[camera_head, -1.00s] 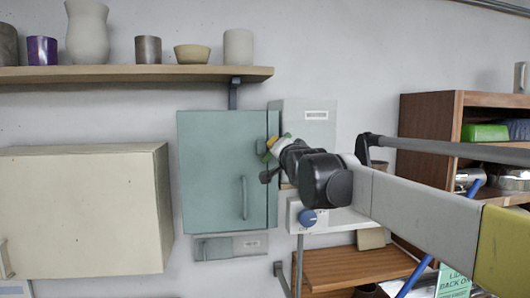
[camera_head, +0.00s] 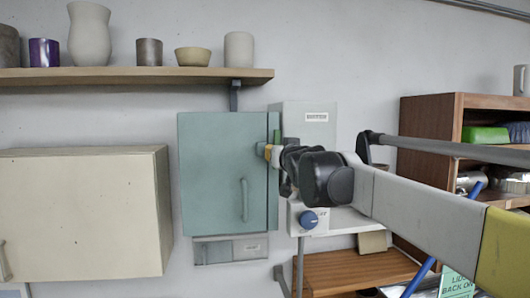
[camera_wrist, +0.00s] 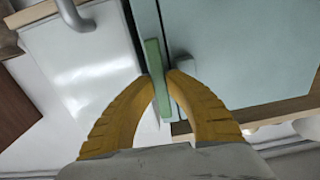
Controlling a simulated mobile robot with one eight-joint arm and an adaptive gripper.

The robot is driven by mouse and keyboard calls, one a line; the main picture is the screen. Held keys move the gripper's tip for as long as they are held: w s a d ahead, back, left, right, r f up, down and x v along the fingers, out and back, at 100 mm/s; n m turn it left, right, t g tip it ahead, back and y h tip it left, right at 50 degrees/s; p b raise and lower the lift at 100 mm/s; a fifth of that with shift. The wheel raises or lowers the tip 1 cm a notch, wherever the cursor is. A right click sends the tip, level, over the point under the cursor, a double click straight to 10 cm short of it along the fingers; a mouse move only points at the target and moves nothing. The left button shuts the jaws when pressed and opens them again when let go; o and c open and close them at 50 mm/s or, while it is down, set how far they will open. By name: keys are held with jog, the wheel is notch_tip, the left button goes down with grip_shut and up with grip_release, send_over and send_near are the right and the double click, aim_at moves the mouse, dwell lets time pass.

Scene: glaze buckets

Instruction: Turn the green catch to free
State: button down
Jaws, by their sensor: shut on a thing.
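The green catch (camera_wrist: 154,62) is a narrow bar at the edge of the teal cabinet door (camera_head: 215,165). In the wrist view my gripper (camera_wrist: 164,78) has its yellow fingertips closed on the bar, one on each side. In the head view a sliver of the catch (camera_head: 277,133) shows upright beside the door's right edge, above my gripper (camera_head: 266,151). My gripper and wrist hide the rest of it there. The teal door looks closed, with its vertical handle (camera_head: 244,200) clear of my arm.
A grey box with a label (camera_head: 305,122) stands right of the door, with a blue knob (camera_head: 309,219) below. A cream cabinet (camera_head: 80,215) is at left. A shelf of pots (camera_head: 140,75) hangs above. A wooden shelf unit (camera_head: 430,115) stands at right, behind my arm.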

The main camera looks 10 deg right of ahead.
jog(key=shift+n, duration=0.3)
jog(key=c, duration=1.4)
grip_release()
jog(key=shift+w, duration=0.1)
jog(key=s, duration=1.2)
